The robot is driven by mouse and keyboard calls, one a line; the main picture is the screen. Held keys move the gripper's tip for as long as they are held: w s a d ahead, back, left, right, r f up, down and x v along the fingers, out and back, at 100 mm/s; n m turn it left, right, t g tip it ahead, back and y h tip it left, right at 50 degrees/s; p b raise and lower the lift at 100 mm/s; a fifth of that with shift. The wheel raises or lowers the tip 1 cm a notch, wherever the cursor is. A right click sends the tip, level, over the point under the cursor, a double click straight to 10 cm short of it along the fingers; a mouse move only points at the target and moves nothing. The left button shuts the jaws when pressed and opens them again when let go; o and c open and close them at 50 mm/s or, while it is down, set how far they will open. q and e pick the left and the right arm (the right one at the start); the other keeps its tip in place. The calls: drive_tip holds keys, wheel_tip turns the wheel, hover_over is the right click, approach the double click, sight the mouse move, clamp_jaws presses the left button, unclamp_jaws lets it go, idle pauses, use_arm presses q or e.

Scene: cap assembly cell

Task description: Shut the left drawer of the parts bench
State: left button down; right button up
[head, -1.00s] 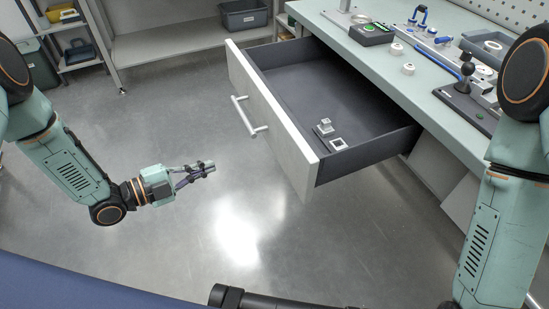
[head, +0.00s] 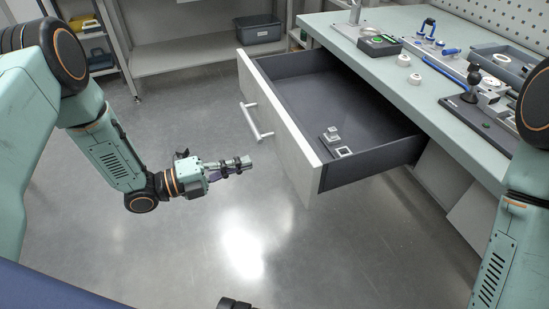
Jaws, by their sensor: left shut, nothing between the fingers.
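The left drawer (head: 290,142) of the parts bench (head: 405,90) stands pulled well out. It has a pale front panel, dark grey inner walls and a silver bar handle (head: 256,121) on the front. Two small metal parts (head: 333,134) lie inside near its front right corner. My left gripper (head: 246,163) is shut and empty. It is in front of the drawer, below the handle in the picture, and appears apart from the panel. My right arm shows at the right edge, but its gripper is out of view.
The bench top carries a dark box with a green button (head: 380,45), white round caps (head: 404,60), a blue-handled fixture and a black-knobbed device (head: 473,84). A shelf with a dark bin (head: 257,28) stands behind. The floor before the drawer is clear.

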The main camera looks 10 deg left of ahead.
sight(287, 152)
use_arm(q)
drive_tip(key=b+x, duration=0.2)
drive_tip(key=x, duration=0.6)
drive_tip(key=shift+d, duration=0.1)
drive_tip(key=shift+r, duration=0.1)
drive_tip(key=shift+w, duration=0.1)
